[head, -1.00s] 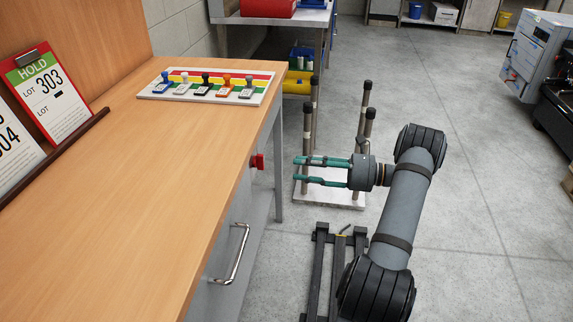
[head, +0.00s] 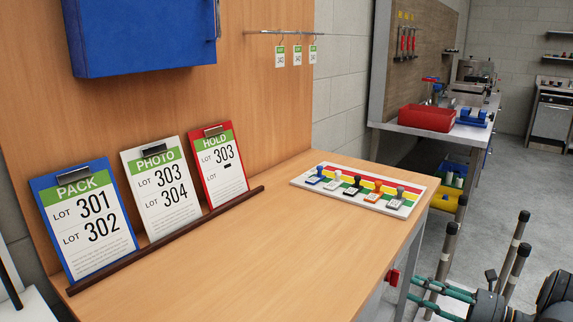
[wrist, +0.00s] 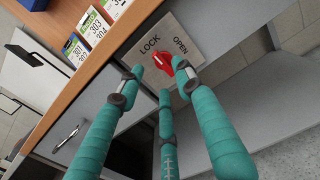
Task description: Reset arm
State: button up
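My gripper (wrist: 162,80) has teal fingers that stand apart, with nothing held between their tips. In the head view its fingers (head: 436,298) show at the lower right, beside the table's end, with the rest of the arm mostly cut off. A red knob (wrist: 182,64) on a plate marked LOCK and OPEN lies just beyond the fingertips in the wrist view. The knob also shows in the head view (head: 392,275), left of the fingers and apart from them. One finger partly covers the knob in the wrist view.
The wooden table (head: 300,250) bears blue, white and red clipboards and a striped board (head: 366,187) with several stamps. A drawer handle (wrist: 66,138) sticks out of the table front. Upright posts (head: 512,255) stand near my arm. A red tray (head: 427,118) is on the back bench.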

aim_at(398, 279)
jog(key=x, duration=0.5)
jog(key=shift+w+a, duration=0.15)
